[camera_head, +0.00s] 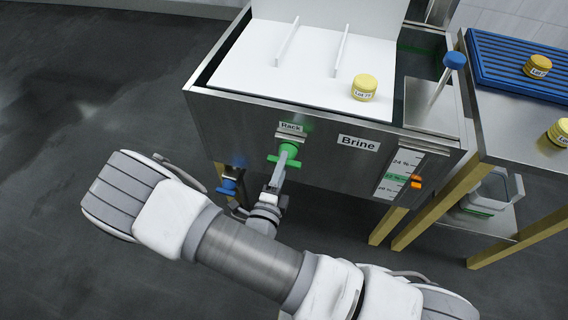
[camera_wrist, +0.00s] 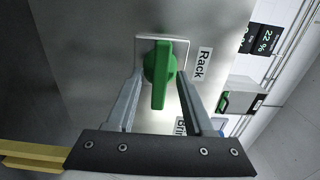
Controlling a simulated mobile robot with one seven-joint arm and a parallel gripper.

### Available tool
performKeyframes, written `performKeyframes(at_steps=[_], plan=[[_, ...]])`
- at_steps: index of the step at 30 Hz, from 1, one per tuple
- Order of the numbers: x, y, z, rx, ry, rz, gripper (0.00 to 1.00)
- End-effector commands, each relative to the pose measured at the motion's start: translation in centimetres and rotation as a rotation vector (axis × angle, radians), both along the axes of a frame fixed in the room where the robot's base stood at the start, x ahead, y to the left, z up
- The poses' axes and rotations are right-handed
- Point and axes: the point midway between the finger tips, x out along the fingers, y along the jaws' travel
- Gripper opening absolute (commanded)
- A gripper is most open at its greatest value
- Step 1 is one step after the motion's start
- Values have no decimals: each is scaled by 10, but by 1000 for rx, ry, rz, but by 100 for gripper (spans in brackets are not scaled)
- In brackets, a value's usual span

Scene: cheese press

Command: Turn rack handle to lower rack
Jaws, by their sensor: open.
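The green rack handle (camera_head: 288,153) is on the front wall of the steel brine tank, under the "Rack" label (camera_head: 291,127). In the wrist view the handle (camera_wrist: 159,75) shows on a pale square plate, with its bar lengthwise between my fingers. My gripper (camera_wrist: 158,88) is open, with one finger on each side of the handle. A small gap shows on the left; on the right the finger is very close, and I cannot tell if it touches. The white rack (camera_head: 300,70) lies at the top of the tank with a yellow cheese (camera_head: 365,87) on it.
A blue valve (camera_head: 228,186) sits low on the tank's left. An orange marker (camera_head: 416,182) is on the scale at right. A blue-handled rod (camera_head: 455,60) stands in the tank's right part. A steel table with a blue mat (camera_head: 515,66) adjoins the right. Floor at left is clear.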

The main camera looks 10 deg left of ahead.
Motion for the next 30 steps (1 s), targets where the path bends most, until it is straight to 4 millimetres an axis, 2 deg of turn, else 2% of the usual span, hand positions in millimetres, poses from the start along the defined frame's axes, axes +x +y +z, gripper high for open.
performKeyframes(at_steps=[5,14,21,23,30], plan=[[14,-1,0,0,0,-1,52],[16,-1,0,0,0,0,52],[15,-1,0,0,0,0,9],[15,-1,0,0,0,0,0],[15,-1,0,0,0,0,0]])
